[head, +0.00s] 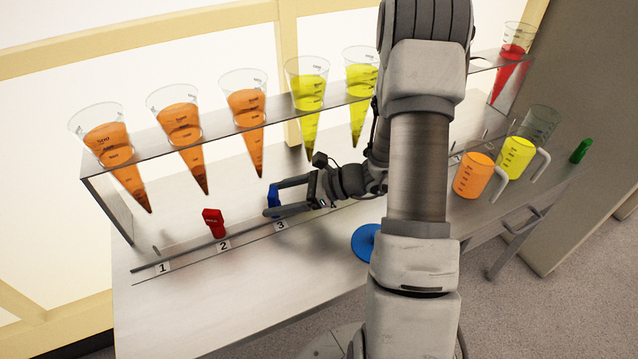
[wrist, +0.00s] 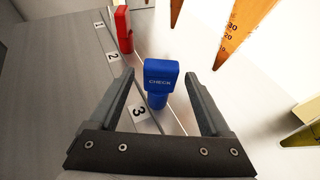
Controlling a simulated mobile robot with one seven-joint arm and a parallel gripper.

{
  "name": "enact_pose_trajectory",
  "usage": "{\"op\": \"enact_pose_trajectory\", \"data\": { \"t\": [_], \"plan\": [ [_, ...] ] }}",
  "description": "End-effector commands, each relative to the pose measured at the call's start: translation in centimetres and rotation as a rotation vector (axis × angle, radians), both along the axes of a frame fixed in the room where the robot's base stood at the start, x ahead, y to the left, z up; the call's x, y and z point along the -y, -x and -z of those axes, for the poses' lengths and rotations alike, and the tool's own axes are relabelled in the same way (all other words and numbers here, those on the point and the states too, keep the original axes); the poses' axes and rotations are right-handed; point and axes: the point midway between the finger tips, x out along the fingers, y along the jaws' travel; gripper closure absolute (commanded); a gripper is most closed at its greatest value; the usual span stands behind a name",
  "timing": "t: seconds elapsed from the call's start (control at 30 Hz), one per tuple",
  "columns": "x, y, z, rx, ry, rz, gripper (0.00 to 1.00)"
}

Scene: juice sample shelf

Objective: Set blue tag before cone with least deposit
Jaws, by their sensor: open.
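The blue tag (head: 273,202) stands upright at label 3 on the shelf board; in the wrist view its face reads CHECK (wrist: 160,78). Imhoff-style cones hang in a raised rack: orange ones (head: 109,150), (head: 181,132), (head: 246,110), yellow ones (head: 309,92), (head: 361,78), and a red one (head: 511,68) at far right. My arm hides part of the rack.
A red tag (head: 214,223) stands near label 2. Orange (head: 473,177) and yellow (head: 515,158) jugs, a clear vessel (head: 541,122) and a green object (head: 581,151) stand at right. A blue disc (head: 364,243) lies beside my arm. Label 1's place is clear.

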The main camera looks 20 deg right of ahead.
Motion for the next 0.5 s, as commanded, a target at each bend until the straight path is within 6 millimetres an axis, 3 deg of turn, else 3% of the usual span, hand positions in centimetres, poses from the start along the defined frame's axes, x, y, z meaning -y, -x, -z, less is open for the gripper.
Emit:
{"op": "enact_pose_trajectory", "data": {
  "t": [0.3,0.5],
  "plan": [
    [6.5,3.7,-3.3,0.001,0.002,0.005,0.19],
    [9.3,5.3,-4.6,0.001,0.001,0.003,0.19]
  ]
}}
